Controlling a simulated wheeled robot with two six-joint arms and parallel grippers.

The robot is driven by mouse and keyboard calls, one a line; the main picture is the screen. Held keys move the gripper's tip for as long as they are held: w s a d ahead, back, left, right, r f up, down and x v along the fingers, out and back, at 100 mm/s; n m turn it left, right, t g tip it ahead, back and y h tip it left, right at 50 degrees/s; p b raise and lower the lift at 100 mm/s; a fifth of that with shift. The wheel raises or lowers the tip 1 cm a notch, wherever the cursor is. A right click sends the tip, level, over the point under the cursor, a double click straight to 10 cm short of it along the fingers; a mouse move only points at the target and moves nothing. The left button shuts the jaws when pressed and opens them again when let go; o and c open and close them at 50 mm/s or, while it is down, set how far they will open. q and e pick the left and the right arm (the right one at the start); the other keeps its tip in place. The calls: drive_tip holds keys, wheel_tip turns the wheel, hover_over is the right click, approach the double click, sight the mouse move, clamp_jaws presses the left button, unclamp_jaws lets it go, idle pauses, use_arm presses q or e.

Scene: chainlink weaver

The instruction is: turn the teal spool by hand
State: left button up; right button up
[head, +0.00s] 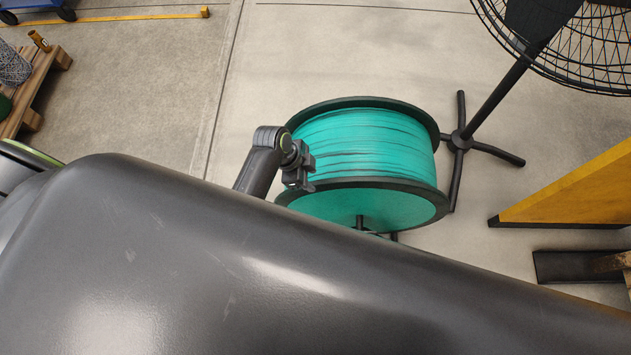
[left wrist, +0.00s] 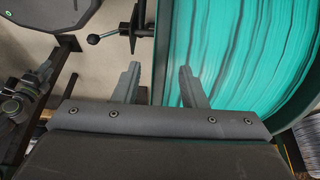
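The teal spool (head: 365,140) stands on the floor in the middle of the head view, wound with teal strand between two black flanges. My left gripper (head: 303,180) is at the spool's left side, by the near flange. In the left wrist view, the two fingers of my left gripper (left wrist: 160,78) are apart, with a dark flange edge of the spool (left wrist: 245,50) showing between them. I cannot tell whether the fingers touch it. The big dark arm surface across the front hides the floor below the spool. My right gripper is not in view.
A black fan (head: 560,45) on a cross-shaped foot stands behind right of the spool. A yellow panel (head: 570,190) is at the right. A wooden pallet (head: 35,85) is far left. A knobbed lever (left wrist: 105,36) shows near the flange. Floor left of the spool is clear.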

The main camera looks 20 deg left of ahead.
sight(316, 183)
use_arm(q)
drive_tip(key=shift+b+x, duration=0.3)
drive_tip(key=shift+x, duration=1.95)
clamp_jaws()
